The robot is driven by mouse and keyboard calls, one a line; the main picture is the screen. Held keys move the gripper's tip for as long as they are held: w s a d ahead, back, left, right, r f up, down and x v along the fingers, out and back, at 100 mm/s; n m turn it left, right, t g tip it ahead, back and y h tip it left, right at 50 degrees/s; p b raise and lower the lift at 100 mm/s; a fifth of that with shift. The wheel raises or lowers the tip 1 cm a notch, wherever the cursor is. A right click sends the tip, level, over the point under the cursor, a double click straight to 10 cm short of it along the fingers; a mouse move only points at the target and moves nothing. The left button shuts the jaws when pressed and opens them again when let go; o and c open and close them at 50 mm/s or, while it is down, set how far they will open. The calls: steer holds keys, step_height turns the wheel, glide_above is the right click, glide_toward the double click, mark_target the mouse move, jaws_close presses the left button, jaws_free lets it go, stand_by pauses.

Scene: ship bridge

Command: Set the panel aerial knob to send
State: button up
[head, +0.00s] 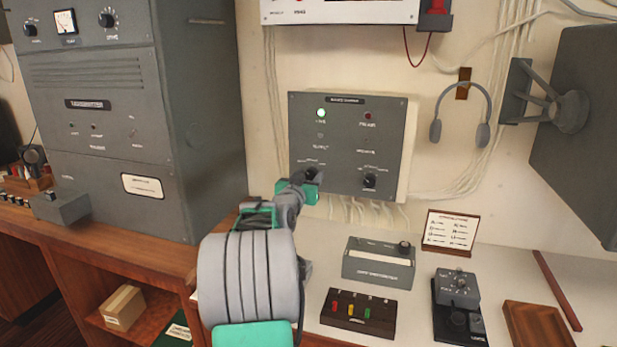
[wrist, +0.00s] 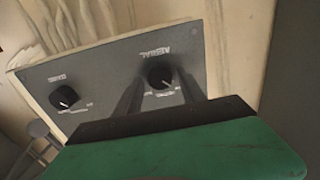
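The aerial knob (wrist: 159,77) is round and black, under upside-down lettering in the wrist view. Its white pointer mark points to the lower right there. My gripper (head: 306,180) is at the panel's lower left and mostly hides this knob in the head view. In the wrist view my gripper's two dark fingers (wrist: 158,88) are apart, one on each side of the aerial knob. Contact with it cannot be told.
A second black knob (head: 369,180) sits to the right on the panel; it also shows in the wrist view (wrist: 63,97). Cables hang below the panel. A grey box (head: 378,265), a black switch box (head: 358,312) and a sign (head: 450,232) stand on the desk. A headset (head: 461,115) hangs right.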

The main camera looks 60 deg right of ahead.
jaws_close()
